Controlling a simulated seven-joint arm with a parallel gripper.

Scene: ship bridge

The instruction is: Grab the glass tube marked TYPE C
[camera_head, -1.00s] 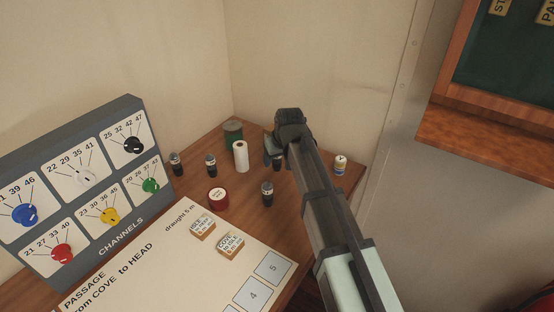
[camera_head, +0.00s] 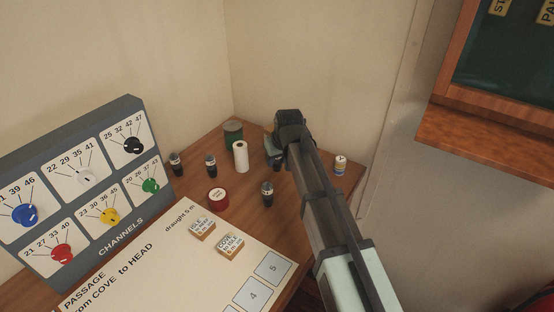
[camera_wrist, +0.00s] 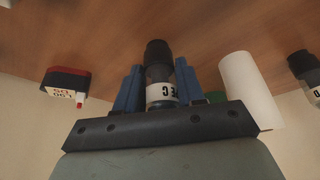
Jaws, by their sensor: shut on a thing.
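The glass tube marked TYPE C (camera_wrist: 160,92) is between the two blue fingers of my gripper (camera_wrist: 158,88) in the wrist view. Its white label shows "PE C" upside down, and it has a dark end. My gripper is shut on it. In the head view my gripper (camera_head: 271,148) is low over the back of the wooden desk, and my arm hides most of this tube. I cannot tell whether the tube touches the desk. Similar dark-capped tubes stand at the left (camera_head: 176,164), beside it (camera_head: 211,165), and nearer the front (camera_head: 267,194).
A white roll (camera_head: 241,157) and a green can (camera_head: 233,134) stand close left of my gripper. A small jar (camera_head: 340,165) stands to the right. The channels panel (camera_head: 100,180) is at the left; walls close off the back.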

